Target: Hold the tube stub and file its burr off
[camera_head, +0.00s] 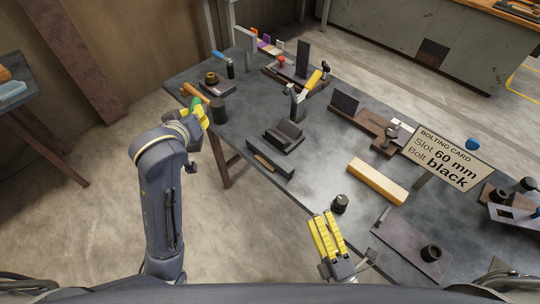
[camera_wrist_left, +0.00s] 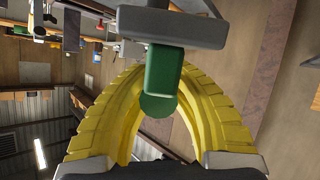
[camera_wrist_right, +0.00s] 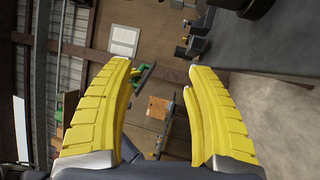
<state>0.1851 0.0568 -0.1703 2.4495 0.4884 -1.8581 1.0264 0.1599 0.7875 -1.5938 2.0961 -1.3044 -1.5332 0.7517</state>
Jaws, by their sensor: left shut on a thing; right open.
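My left gripper (camera_head: 197,115) is at the left edge of the steel table (camera_head: 330,165), shut on a green handle (camera_wrist_left: 162,80). A grey bar or block (camera_wrist_left: 172,25) sits at the handle's far end in the left wrist view; which tool it is I cannot tell. Just right of this gripper a dark upright cylinder (camera_head: 218,110) stands at the table edge; it may be the tube stub, but no burr can be made out. A wooden handle (camera_head: 191,90) lies close behind the gripper. My right gripper (camera_head: 328,216) is open and empty near the front edge; its fingers stand apart (camera_wrist_right: 158,68).
A small black knob (camera_head: 340,203) stands just behind my right gripper, with a yellow wooden bar (camera_head: 377,181) beyond. A dark vise-like block (camera_head: 284,136) is mid-table. A bolting card (camera_head: 450,158) stands at the right.

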